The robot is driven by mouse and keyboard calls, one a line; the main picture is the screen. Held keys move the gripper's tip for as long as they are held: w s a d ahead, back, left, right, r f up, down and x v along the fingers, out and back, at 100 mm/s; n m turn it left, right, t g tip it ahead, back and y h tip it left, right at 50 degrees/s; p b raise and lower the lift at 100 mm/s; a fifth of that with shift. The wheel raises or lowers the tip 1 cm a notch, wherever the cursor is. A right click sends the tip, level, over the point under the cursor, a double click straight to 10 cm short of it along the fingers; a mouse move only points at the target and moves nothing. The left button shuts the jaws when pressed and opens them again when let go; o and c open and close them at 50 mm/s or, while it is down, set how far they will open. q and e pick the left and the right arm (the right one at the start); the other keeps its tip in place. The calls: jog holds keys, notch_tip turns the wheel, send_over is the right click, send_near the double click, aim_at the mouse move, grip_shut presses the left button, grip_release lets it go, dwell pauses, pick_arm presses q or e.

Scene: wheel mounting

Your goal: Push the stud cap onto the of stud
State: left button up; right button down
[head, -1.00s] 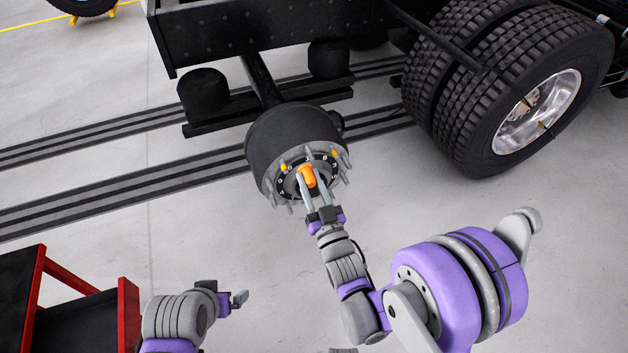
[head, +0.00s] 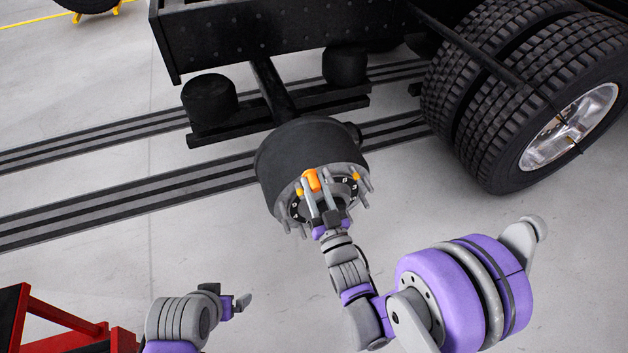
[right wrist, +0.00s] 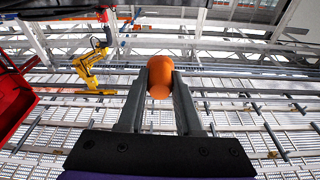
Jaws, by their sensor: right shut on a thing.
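The dark wheel hub (head: 305,150) has a ring of grey studs (head: 366,186) around its lower face. Orange caps sit on a stud at the left (head: 298,192) and on one at the right (head: 354,177). My right gripper (head: 315,186) is shut on an orange stud cap (head: 312,177), which appears near the upper edge of the stud ring. I cannot tell whether it touches a stud. In the right wrist view the orange cap (right wrist: 160,77) is between the two fingers. My left gripper (head: 241,303) is low at the left, away from the hub; its opening is unclear.
A truck frame (head: 300,40) is above the hub, with large dual tires (head: 505,100) at the right. A red cart (head: 55,325) stands at the lower left. The floor between the cart and hub is clear.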

notch_tip(320, 180, down, 6)
jog(key=b, duration=0.4)
pick_arm(q)
notch_tip(320, 180, down, 20)
jog(key=w+b, duration=0.1)
jog(key=b, duration=1.2)
jog(key=shift+g, duration=0.3)
pick_arm(e)
send_near(303, 197)
jog(key=shift+s+d+r+g, duration=0.2)
jog(key=shift+s+r+g, duration=0.1)
jog(key=shift+s+r, duration=0.4)
pick_arm(q)
jog(key=shift+f, duration=0.2)
jog(key=shift+r, duration=0.3)
pick_arm(e)
jog(key=shift+f+x, duration=0.15)
jog(key=shift+x, duration=0.8)
jog(key=shift+f+x, duration=0.15)
jog(key=shift+x, duration=0.85)
jog(key=shift+f+x, duration=0.2)
jog(key=shift+x, duration=0.75)
jog(key=shift+w, duration=0.2)
jog(key=shift+f+p+x, duration=0.2)
jog(key=shift+x, duration=1.1)
jog(key=shift+f+p+x, duration=0.15)
jog(key=shift+f+x, duration=0.1)
jog(key=shift+x, duration=1.05)
pick_arm(q)
jog(key=shift+r, duration=0.1)
